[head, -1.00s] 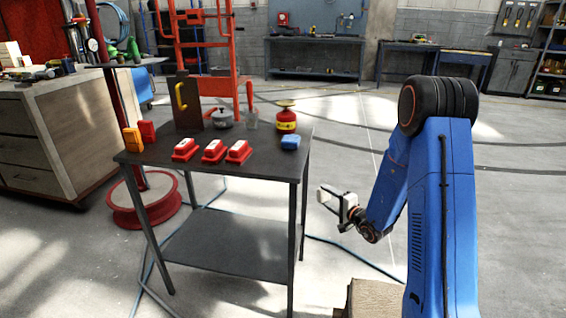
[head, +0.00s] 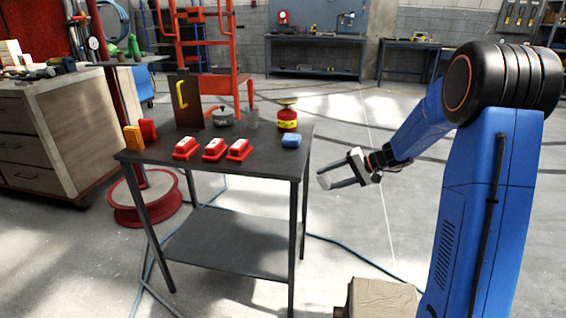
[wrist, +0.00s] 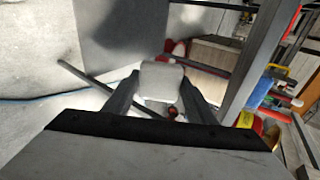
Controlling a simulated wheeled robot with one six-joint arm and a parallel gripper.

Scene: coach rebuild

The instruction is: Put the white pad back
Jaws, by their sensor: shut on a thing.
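My gripper (head: 345,176) is shut on the white pad (head: 325,181), a small block at its fingertips. It holds the pad in the air to the right of the dark table (head: 262,167), apart from it. In the wrist view the pad (wrist: 161,82) sits between both fingers (wrist: 160,95). On the table, a left red holder (head: 187,149), a middle red holder (head: 213,150) and a right red holder (head: 238,150) stand in a row, each with white on top. Whether one has an empty place is too small to tell.
A blue block (head: 291,141) lies near the table's right edge. Behind stand a red-yellow canister (head: 287,120), a grey pot (head: 223,118) and a dark panel with a yellow handle (head: 188,103). Orange (head: 133,138) and red (head: 148,130) blocks stand at the left. The table's front edge is clear.

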